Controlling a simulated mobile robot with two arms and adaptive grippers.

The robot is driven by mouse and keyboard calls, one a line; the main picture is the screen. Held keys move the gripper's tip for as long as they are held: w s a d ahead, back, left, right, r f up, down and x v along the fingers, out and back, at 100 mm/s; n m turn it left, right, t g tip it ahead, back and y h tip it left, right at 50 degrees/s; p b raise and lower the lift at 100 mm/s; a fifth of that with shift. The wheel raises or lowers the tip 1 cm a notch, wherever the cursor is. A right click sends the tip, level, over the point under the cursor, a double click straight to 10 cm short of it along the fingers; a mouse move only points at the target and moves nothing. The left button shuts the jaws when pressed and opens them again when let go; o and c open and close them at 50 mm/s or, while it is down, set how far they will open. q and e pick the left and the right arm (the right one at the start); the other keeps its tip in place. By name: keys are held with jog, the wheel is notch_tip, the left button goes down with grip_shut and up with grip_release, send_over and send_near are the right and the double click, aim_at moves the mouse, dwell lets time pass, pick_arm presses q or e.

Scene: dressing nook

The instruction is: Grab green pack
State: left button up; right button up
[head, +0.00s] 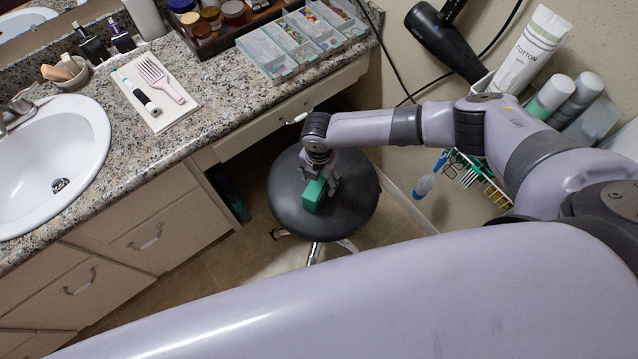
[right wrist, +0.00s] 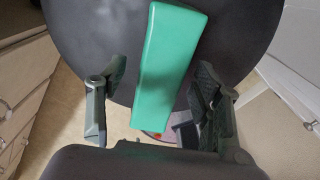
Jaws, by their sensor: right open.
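The green pack (head: 314,195) sits on the round dark stool seat (head: 350,213) below the counter. In the right wrist view the green pack (right wrist: 170,65) is a long box, slightly tilted, lying between the two fingers and reaching past them onto the seat. My right gripper (head: 322,187) is over the stool, right at the pack. In the right wrist view the right gripper (right wrist: 160,100) has its fingers spread wide, with a gap on each side of the pack. My left gripper is not in view.
The granite counter (head: 225,95) overhangs close beside the stool, with a drawer front (head: 290,110) near my arm. A wire rack (head: 475,170) with brushes and a hair dryer (head: 445,40) hang at the right. The floor (head: 200,275) left of the stool is clear.

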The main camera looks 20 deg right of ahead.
grip_shut()
dwell(0.8)
